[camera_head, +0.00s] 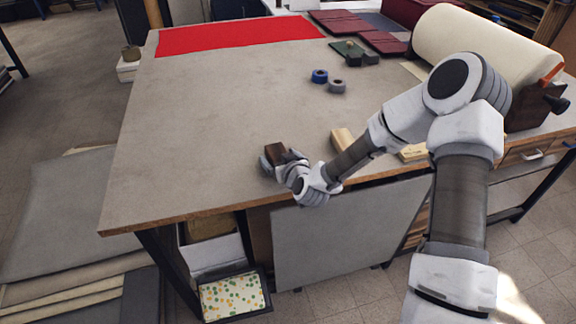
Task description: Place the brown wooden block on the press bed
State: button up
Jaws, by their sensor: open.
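A dark brown wooden block (277,151) sits near the front edge of the grey-topped table (200,130). My gripper (268,162) is open right beside the block, at its near side. Whether the fingers straddle or touch the block is too small to tell. My wrist partly hides the block's near side. I cannot make out with certainty which thing is the press bed.
A red cloth (235,36) lies along the far edge. A blue tape roll (319,76) and a grey roll (337,86) lie mid-table. Pale wooden pieces (342,139) lie near my forearm. A large cream roll (480,42) fills the right. The table's left half is clear.

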jog(key=shift+r, duration=0.15)
jog(key=p+v, duration=0.2)
jog(key=v, duration=1.1)
jog(key=shift+a+r+p, duration=0.3)
jog(key=shift+r+p, duration=0.05)
jog(key=p, duration=0.3)
jog(key=shift+s+d+r, duration=0.15)
jog(key=shift+r, duration=0.05)
jog(key=shift+s+p, duration=0.1)
jog(key=shift+p, duration=0.4)
jog(key=shift+f+p+v, duration=0.15)
jog(key=shift+p+v, duration=0.75)
jog(key=shift+p, duration=0.4)
jog(key=shift+f+p+v, duration=0.2)
jog(key=shift+p+v, duration=0.7)
jog(key=shift+p, duration=0.35)
